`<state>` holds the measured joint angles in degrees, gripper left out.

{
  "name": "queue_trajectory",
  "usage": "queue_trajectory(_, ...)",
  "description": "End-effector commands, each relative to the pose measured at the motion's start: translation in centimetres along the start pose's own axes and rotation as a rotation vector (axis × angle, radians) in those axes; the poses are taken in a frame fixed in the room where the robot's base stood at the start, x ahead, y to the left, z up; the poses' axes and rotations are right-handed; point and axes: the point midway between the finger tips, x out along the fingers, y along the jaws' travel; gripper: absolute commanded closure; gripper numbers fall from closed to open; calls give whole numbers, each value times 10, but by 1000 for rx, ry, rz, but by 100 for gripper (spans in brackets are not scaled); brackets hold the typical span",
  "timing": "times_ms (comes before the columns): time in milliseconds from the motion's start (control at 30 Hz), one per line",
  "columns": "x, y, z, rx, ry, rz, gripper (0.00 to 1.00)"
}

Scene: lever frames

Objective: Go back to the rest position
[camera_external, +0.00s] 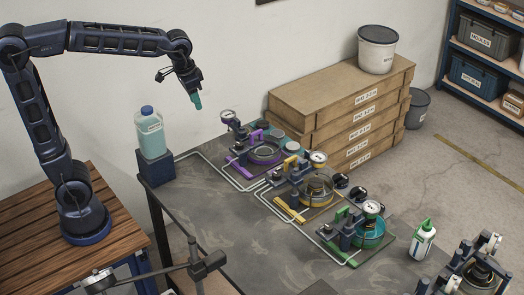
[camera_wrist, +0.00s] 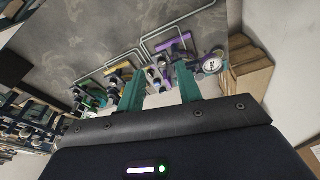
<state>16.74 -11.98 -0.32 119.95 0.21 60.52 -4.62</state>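My gripper (camera_external: 197,100) hangs at the end of my raised arm, above the back left of the grey table (camera_external: 215,240), in the external view. Its green fingertips point down, clear of everything. In the wrist view my gripper (camera_wrist: 160,88) shows two green fingers standing apart with nothing held between them. The purple lever station (camera_external: 258,153) is to the right of and below the gripper. The yellow station (camera_external: 305,188) and the green station (camera_external: 358,232) stand further along the table.
A bottle of pale green liquid (camera_external: 150,133) stands on a dark block left of the gripper. Stacked wooden crates (camera_external: 340,110) with a white bucket (camera_external: 377,50) are behind the stations. A small white bottle (camera_external: 422,240) stands at the right. The air around the gripper is free.

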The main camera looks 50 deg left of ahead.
Motion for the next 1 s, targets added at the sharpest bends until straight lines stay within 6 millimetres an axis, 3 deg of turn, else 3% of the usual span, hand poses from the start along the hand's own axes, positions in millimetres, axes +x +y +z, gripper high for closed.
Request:
queue_trajectory(300,-16,-49,88,-81,78,-21,65)
queue_trajectory(700,-8,-82,194,-175,169,-58,65)
queue_trajectory(833,-1,-86,216,-195,189,-68,65)
queue_trajectory(1000,4,-88,230,-207,199,-74,65)
